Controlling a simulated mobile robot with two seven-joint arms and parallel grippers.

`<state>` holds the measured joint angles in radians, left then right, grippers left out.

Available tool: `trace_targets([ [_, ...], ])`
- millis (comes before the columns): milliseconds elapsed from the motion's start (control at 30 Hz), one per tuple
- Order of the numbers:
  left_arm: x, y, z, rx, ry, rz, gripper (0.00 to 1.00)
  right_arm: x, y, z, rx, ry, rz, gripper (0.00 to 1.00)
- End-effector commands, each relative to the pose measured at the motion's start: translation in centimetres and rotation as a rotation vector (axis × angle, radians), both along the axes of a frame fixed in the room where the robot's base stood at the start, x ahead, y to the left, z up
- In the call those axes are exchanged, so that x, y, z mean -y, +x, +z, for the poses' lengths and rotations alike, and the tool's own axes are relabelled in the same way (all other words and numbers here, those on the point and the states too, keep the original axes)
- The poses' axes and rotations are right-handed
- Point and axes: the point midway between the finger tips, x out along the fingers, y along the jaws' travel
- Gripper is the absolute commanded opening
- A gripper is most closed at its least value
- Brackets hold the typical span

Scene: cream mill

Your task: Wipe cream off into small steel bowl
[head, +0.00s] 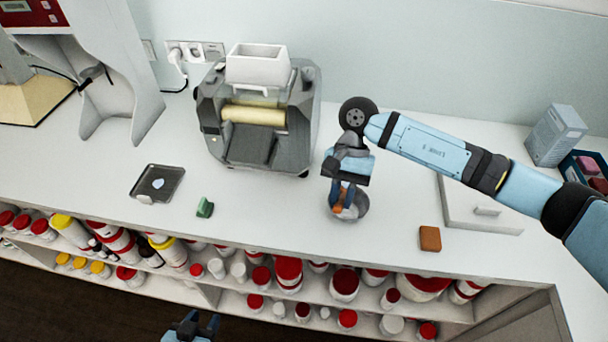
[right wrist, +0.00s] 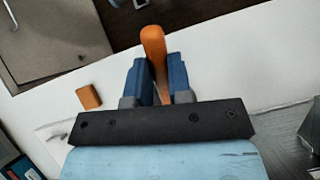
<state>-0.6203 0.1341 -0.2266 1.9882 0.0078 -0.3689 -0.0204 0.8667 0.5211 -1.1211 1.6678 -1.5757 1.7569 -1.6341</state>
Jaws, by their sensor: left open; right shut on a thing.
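The small steel bowl (head: 363,205) stands on the white counter, in front and to the right of the roller mill (head: 252,118). My right gripper (head: 344,193) points down over it, shut on an orange handle (right wrist: 154,48) that shows between the blue fingers in the right wrist view. The tool's lower end is at or inside the bowl; whether it touches the bowl, I cannot tell. Something whitish shows in the bowl. The bowl is hidden in the right wrist view. My left gripper (head: 192,325) is open and empty, low in front of the shelves.
A dark tray (head: 172,175) with a small white patch lies left on the counter, near a green block (head: 205,207). An orange-brown block (head: 430,238) lies right of the bowl, before a flat pale box (head: 478,212). Jars fill the shelves below.

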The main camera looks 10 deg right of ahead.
Motion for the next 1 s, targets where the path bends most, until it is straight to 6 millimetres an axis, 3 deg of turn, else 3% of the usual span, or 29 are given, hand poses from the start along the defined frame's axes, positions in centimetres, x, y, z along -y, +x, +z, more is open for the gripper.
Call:
trace_targets([
  [33, 0.0, 0.0, 0.2, 0.001, 0.0, 0.0, 0.43, -2.0, -0.1, -0.1, -0.019, 0.059, -0.14, 0.0],
  [100, 0.0, 0.1, 0.3, 0.002, 0.001, 0.0, 0.43, -4.1, 0.4, 0.2, -0.014, 0.128, -0.345, 0.0],
  [200, -0.1, 0.1, 0.4, 0.004, 0.001, 0.002, 0.43, -5.9, 1.4, 0.7, 0.014, 0.217, -0.616, 0.0],
  [400, -0.1, 0.2, 0.6, 0.005, 0.001, 0.002, 0.43, -6.5, 3.4, 1.4, 0.102, 0.338, -1.003, 0.0],
  [600, -0.2, 0.2, 0.5, 0.006, 0.002, 0.004, 0.43, -6.1, 4.2, 1.3, 0.146, 0.373, -1.129, 0.0],
  [1000, 0.0, 0.1, -0.8, 0.0, 0.0, 0.001, 0.43, -6.0, 4.2, -1.3, 0.148, 0.371, -1.133, 0.0],
])
